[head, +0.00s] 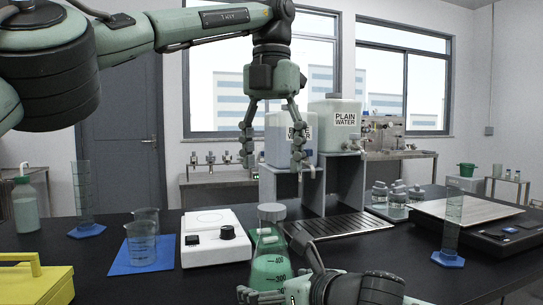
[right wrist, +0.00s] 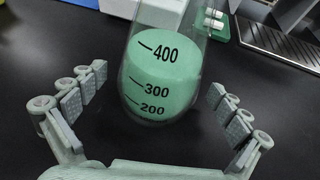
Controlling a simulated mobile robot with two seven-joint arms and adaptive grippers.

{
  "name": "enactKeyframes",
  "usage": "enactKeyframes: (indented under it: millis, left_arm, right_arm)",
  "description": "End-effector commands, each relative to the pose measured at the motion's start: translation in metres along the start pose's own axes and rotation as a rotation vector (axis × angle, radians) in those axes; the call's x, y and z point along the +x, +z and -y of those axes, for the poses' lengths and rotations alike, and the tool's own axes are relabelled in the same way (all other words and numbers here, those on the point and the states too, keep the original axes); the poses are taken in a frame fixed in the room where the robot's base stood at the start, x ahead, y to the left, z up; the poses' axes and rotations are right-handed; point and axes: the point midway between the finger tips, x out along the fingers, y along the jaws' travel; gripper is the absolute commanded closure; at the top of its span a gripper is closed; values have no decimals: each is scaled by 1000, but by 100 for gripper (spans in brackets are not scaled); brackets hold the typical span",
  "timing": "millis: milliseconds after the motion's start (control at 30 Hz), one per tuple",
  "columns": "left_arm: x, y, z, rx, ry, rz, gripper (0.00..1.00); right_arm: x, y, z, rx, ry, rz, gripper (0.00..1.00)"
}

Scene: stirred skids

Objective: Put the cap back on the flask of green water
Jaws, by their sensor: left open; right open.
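The flask of green water (head: 270,268) stands on the black bench in front of the hotplate. It looks upright, and it also shows in the right wrist view (right wrist: 162,82) with dark volume marks. A pale grey cap (head: 272,212) shows at the top of its neck; I cannot tell whether it is fully seated. My left gripper (head: 272,152) is open and empty, pointing down above the cap and apart from it. My right gripper (head: 273,270) is open low at the flask; in the right wrist view its fingers (right wrist: 158,88) stand on either side of the glass, with gaps.
A white hotplate (head: 215,240) stands left of the flask. Beakers (head: 141,245) stand on a blue mat, with a cylinder (head: 84,195) and yellow box (head: 35,284) further left. A drip tray (head: 340,225), small jars (head: 397,195) and another cylinder (head: 450,230) are right.

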Motion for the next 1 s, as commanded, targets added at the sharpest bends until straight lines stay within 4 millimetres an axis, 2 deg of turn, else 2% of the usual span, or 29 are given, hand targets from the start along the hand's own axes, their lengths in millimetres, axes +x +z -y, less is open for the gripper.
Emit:
enactKeyframes:
  millis: [300,500,667,1000]
  left_arm:
    - [0,0,0,0,0,0,35]
    - [0,0,0,0,0,0,35]
    - [0,0,0,0,0,0,35]
    - [1,0,0,0,-3,1,35]
  right_arm:
    - [-68,1,0,-3,-1,2,0]
    - [-96,0,0,-1,0,1,0]
    - [-104,0,0,-1,0,0,0]
    - [-104,0,-1,2,2,1,0]
